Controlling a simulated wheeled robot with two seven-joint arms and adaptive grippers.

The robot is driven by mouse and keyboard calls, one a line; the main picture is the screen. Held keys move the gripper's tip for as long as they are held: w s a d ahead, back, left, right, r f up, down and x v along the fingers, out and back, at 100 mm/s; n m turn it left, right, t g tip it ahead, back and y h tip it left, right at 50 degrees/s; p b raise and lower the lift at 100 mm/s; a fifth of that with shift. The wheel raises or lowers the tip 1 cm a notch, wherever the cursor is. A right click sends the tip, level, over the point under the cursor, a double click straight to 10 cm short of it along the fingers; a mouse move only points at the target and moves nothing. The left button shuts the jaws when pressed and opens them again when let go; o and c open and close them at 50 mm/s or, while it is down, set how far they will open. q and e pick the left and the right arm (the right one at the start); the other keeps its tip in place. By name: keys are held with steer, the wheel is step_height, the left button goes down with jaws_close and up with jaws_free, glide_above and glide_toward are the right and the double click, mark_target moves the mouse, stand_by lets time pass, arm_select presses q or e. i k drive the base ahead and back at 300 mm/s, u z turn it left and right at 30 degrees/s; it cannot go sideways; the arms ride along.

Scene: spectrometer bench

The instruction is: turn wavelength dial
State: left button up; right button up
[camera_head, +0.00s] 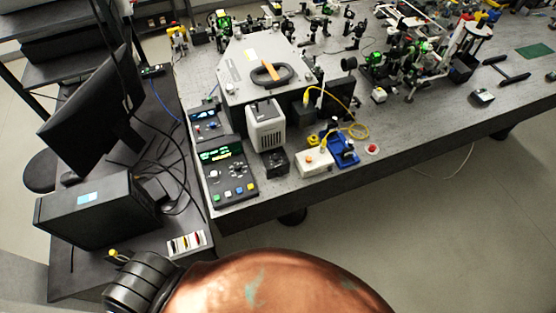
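A grey spectrometer-like housing (240,60) with a dark handle on its lid stands on the optical bench in the head view. A round black knob (349,63) sits at its right side; it may be the wavelength dial, but no marking is readable. A control box (227,172) with a lit green display, small knobs and coloured buttons lies at the bench's near left corner. A second box with a display (208,124) is behind it. Neither of my grippers is in view, so nothing is seen touching these things.
A white-fronted unit (266,128), a black box (275,162) and a white box with an orange button (314,163) stand near the front edge. A yellow cable (340,100) loops over the bench. A monitor (98,110) and computer (98,210) occupy the left desk.

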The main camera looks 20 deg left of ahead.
mark_target(237, 166)
steer(key=z, duration=0.75)
steer(key=k, duration=1.3)
steer(key=u, duration=2.15)
